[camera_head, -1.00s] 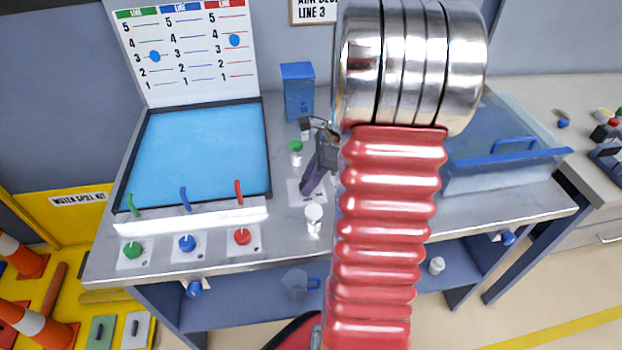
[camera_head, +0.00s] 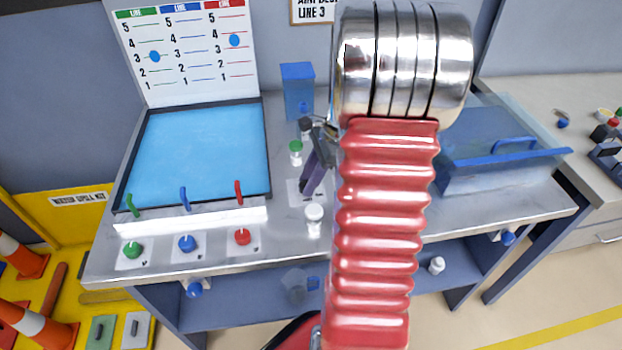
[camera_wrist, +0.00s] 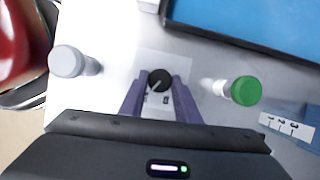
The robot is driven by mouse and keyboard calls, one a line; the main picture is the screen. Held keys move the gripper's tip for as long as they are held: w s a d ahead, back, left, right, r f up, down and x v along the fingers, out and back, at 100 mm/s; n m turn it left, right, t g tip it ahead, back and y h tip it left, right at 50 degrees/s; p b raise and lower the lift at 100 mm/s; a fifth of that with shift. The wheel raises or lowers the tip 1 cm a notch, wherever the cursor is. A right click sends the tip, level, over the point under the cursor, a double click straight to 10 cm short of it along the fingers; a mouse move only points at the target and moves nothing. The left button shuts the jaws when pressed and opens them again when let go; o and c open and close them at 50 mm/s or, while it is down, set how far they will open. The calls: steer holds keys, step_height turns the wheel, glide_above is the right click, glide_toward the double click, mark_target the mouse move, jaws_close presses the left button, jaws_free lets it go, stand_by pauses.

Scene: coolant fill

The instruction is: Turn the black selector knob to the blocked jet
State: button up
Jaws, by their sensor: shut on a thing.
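The black selector knob (camera_wrist: 159,79) sits on a pale plate (camera_wrist: 178,62) in the wrist view. It has a light pointer line slanting toward the lower left. My gripper (camera_wrist: 158,88) is shut on it, one purple finger on each side. In the head view my gripper (camera_head: 305,190) points down at the same plate (camera_head: 293,190), and the fingers hide the knob. Three curved jets, green (camera_head: 132,205), blue (camera_head: 185,199) and red (camera_head: 239,193), stand at the front of the blue tray (camera_head: 268,160).
Green (camera_head: 132,250), blue (camera_head: 187,243) and red (camera_head: 242,237) knobs line the bench front. A white-capped vial (camera_head: 314,213) and a green-capped vial (camera_head: 296,147) stand close to my gripper. The line board (camera_head: 185,85) has blue dots in its green and red columns, none in blue.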

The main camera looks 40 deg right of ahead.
steer(key=o, duration=1)
steer(key=shift+a, duration=0.1)
steer(key=shift+o, duration=0.2)
steer(key=v, duration=1.3)
steer(key=shift+s+r, duration=0.2)
steer(key=shift+r, duration=0.1)
steer(key=shift+d, duration=0.25)
